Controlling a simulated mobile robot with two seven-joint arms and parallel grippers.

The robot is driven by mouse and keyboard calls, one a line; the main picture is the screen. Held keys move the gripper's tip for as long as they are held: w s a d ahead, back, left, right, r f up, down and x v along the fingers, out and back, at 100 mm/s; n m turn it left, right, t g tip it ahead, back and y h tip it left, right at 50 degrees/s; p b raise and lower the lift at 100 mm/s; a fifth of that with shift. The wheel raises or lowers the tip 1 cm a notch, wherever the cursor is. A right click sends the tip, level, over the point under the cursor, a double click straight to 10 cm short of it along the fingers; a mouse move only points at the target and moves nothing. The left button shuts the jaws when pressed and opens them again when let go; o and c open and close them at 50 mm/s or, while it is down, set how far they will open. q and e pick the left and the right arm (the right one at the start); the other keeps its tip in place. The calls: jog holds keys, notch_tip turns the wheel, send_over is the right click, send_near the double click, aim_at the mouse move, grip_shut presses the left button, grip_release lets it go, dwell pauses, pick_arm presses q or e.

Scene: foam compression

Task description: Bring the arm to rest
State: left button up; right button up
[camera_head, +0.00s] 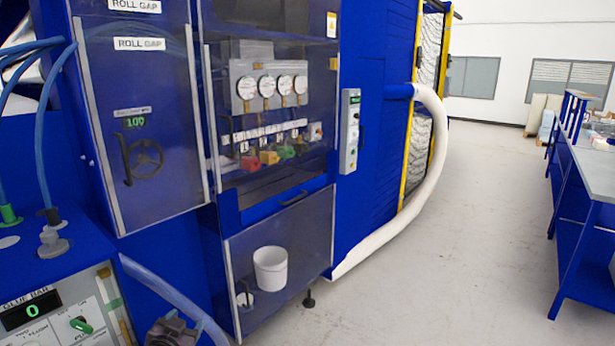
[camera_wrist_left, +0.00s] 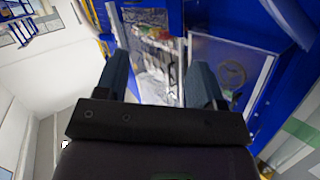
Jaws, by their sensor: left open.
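My left gripper (camera_wrist_left: 160,68) is open and empty in the wrist view, its two dark fingers apart with nothing between them. Beyond the fingers lies the blue machine, blurred and tilted in this view. In the head view a dark grey part that looks like my left gripper (camera_head: 173,332) shows at the bottom edge, in front of the machine's lower left; most of it is cut off. My right gripper is in neither view.
The blue machine (camera_head: 372,130) fills the left and middle. A control panel (camera_head: 30,311) stands close at lower left. A white bucket (camera_head: 270,269) sits behind the lower clear door. A white hose (camera_head: 436,150) curves to the floor. Open floor lies right, before a blue bench (camera_head: 570,240).

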pick_arm(q)
jog(key=s+f+n+g+b, duration=0.1)
jog(key=s+f+b, duration=0.1)
jog(key=s+f, duration=0.4)
jog(key=s+f+n+g+b, duration=0.1)
jog(key=s+f, duration=0.5)
jog(key=s, duration=0.9)
jog(key=s+d+f+n+g+b, duration=0.1)
jog(key=s+f+b, duration=0.2)
jog(key=s+f, duration=0.3)
jog(key=s, duration=0.5)
jog(key=shift+s+f+g+y, duration=0.15)
jog(key=shift+f+g+y, duration=0.25)
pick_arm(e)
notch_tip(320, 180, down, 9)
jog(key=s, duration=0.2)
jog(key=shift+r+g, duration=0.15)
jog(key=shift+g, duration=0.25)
pick_arm(q)
jog(key=shift+d, duration=0.1)
jog(key=shift+c, duration=0.3)
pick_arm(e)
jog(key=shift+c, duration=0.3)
